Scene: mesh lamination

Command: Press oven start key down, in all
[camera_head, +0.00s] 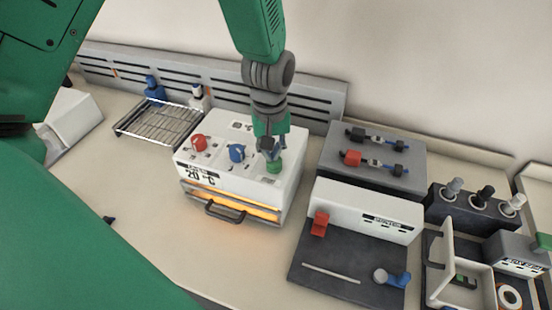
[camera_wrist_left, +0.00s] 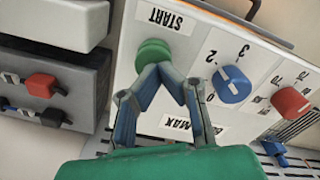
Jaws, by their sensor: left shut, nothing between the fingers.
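The white oven (camera_head: 222,175) stands mid-bench, with a 20 °C marking and a glowing front slot above a dark handle. Its round green start key (camera_head: 274,167) is at the right of its top. In the left wrist view the green key (camera_wrist_left: 153,54) sits beside the START label (camera_wrist_left: 159,17). My left gripper (camera_head: 271,153) is shut and empty, pointing down at the key. In the left wrist view its fingertips (camera_wrist_left: 166,68) meet at the key's edge and overlap it; I cannot tell whether they touch or how far the key is down. My right gripper is not in view.
A blue knob (camera_head: 236,152) and a red knob (camera_head: 199,142) stand on the oven top, left of the key. A wire rack (camera_head: 160,124) lies at the left. A grey block with connectors (camera_head: 380,155) and a white-and-dark station (camera_head: 365,215) stand close on the right.

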